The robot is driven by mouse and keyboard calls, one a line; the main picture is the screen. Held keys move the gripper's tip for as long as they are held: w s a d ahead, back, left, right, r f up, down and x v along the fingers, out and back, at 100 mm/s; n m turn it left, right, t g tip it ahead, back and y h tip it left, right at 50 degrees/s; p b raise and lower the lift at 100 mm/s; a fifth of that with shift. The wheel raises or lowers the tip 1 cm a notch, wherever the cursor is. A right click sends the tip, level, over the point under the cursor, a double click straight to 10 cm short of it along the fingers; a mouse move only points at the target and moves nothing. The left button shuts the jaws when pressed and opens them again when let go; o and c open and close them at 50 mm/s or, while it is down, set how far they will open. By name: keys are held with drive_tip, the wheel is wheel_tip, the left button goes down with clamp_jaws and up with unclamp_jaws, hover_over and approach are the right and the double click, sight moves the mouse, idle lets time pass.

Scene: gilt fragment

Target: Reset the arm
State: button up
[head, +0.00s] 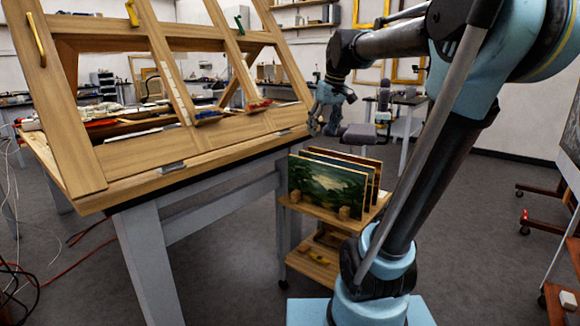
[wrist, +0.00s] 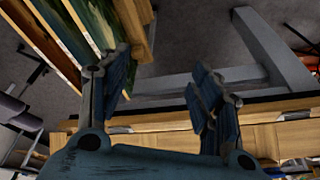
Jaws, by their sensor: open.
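My gripper (head: 326,122) hangs from my arm in the upper middle of the head view, above the small wooden cart and just right of the big wooden easel table. In the wrist view my gripper (wrist: 165,90) is open. Its two blue-grey fingers stand well apart with nothing between them. Beyond the fingers show the grey table legs and floor, with the framed panels at the upper left.
The tilted wooden easel table (head: 190,155) fills the left. A wooden cart (head: 302,206) below my gripper holds several upright panels, the front one a landscape painting (head: 325,190). Cables (head: 85,230) lie on the floor at left.

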drive_tip(key=s+d+f+m+h, duration=0.1)
drive_tip(key=s+d+f, duration=0.3)
drive_tip(key=s+f, duration=0.8)
drive_tip(key=s+d+f+m, duration=0.4)
drive_tip(key=s+f, duration=0.8)
drive_tip(key=f, duration=0.3)
drive_tip(key=shift+f+g+h, duration=0.2)
drive_tip(key=shift+g+h, duration=0.1)
drive_tip(key=shift+h, duration=0.1)
drive_tip(key=shift+w+f, duration=0.2)
drive_tip(key=shift+w, duration=0.15)
